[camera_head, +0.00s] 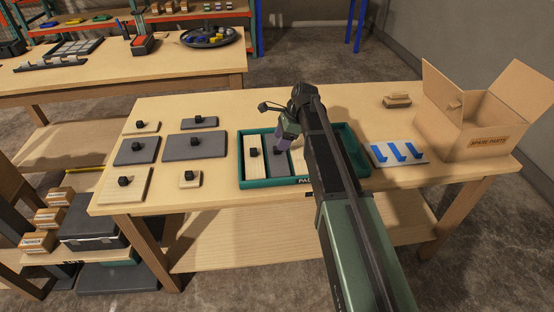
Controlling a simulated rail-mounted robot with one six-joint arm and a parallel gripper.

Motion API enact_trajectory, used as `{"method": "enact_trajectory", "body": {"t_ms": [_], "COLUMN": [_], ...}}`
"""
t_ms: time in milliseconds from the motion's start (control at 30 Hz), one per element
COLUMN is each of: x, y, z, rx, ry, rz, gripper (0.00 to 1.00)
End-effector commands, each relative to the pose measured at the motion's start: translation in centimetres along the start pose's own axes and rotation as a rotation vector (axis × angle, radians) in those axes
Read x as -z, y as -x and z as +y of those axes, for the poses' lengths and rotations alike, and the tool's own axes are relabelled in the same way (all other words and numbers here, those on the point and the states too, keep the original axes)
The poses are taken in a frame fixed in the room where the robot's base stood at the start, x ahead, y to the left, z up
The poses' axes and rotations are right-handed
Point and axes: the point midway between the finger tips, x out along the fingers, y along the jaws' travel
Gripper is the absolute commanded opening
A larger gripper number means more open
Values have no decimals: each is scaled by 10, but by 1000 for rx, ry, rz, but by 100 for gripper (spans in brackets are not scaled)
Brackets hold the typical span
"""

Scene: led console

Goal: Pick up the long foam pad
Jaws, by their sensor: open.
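A teal tray (247,184) on the table holds a long beige pad (254,170) at its left. A long dark grey pad (281,168), which looks like the long foam pad, lies beside it. Each has a black knob. Another pale pad (299,160) to the right is mostly hidden by my arm. My gripper (281,146) points down at the dark grey pad, at or just above its knob; I cannot tell whether they touch. The jaws are small here and partly blend with the pad; they are open. The tray's middle is hidden behind my arm.
Several knobbed grey and wooden pads, such as a wide grey one (203,146), lie left of the tray. To the right are a white plate with blue hooks (401,153), a small brown block (397,101) and an open cardboard box (463,138).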

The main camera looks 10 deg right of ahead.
Motion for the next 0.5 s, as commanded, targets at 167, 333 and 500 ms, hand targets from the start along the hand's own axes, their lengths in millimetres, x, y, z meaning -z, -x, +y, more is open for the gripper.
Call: {"method": "enact_trajectory", "body": {"t_ms": [167, 333, 500], "x": [2, 0, 0], "y": [-39, -35, -34], "z": [0, 0, 0], "rx": [0, 0, 0], "ry": [2, 1, 1], "rz": [0, 0, 0], "gripper": [56, 56, 36]}}
